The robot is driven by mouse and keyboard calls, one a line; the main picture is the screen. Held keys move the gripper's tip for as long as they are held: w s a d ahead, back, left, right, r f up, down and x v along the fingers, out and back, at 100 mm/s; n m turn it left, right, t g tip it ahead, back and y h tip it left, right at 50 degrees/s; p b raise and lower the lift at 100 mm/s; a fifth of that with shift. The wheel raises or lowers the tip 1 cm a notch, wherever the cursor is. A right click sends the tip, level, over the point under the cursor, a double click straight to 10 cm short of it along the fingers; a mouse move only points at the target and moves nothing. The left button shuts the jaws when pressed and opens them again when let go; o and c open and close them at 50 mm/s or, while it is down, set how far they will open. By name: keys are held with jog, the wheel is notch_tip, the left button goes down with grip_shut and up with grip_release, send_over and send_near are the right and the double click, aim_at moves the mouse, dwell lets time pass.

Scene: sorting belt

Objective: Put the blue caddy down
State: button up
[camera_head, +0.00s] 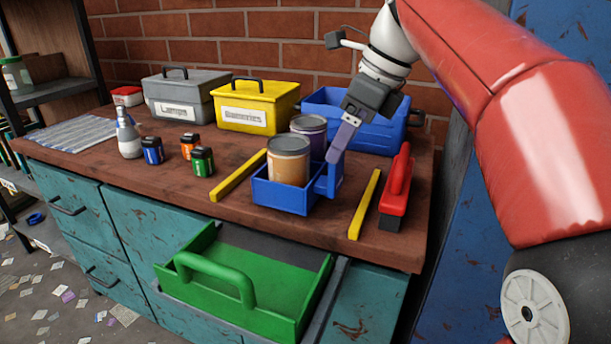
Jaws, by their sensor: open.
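The blue caddy (283,197) stands upright on the brown bench top (228,208), between two yellow strips, the left strip (238,176) and the right strip (364,204). My gripper partly hides the space behind.
A larger blue box (375,134), a yellow box (256,106) and a grey box (179,98) line the wall. Small jars (202,161) and a spray bottle (128,137) stand left. A green caddy (240,290) sits in the open drawer below.

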jog(key=x, duration=0.2)
jog(key=b+x, duration=0.1)
jog(key=x, duration=0.2)
jog(key=shift+s+a+f, duration=0.15)
jog(key=shift+s+f, duration=0.1)
jog(key=shift+f, duration=0.15)
jog(key=shift+r, duration=0.1)
jog(key=c, duration=1.6)
